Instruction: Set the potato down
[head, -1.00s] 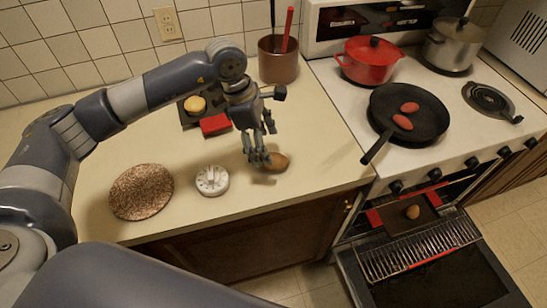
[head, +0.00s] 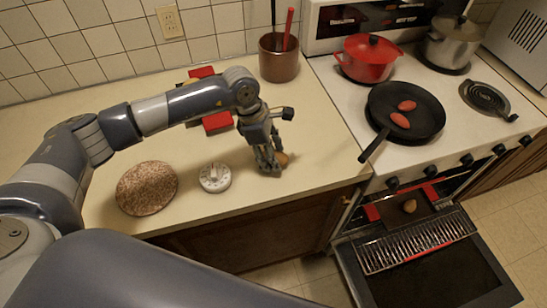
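A brown potato (head: 283,159) is at the counter's front part, mostly hidden behind the fingers of my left gripper (head: 269,168). The gripper points down with its fingers low over the counter, at the potato's near left side. I cannot tell whether the fingers are closed on the potato, or whether it rests on the counter. Another brown potato-like item (head: 410,206) lies on a dark tray in the open oven. My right gripper is not in view.
A white timer (head: 215,177) and a round speckled mat (head: 147,188) lie left of the gripper. A red-handled item (head: 217,122) is partly behind my arm. A brown pot (head: 278,60) stands behind. A frying pan (head: 378,102) with two reddish items is on the stove.

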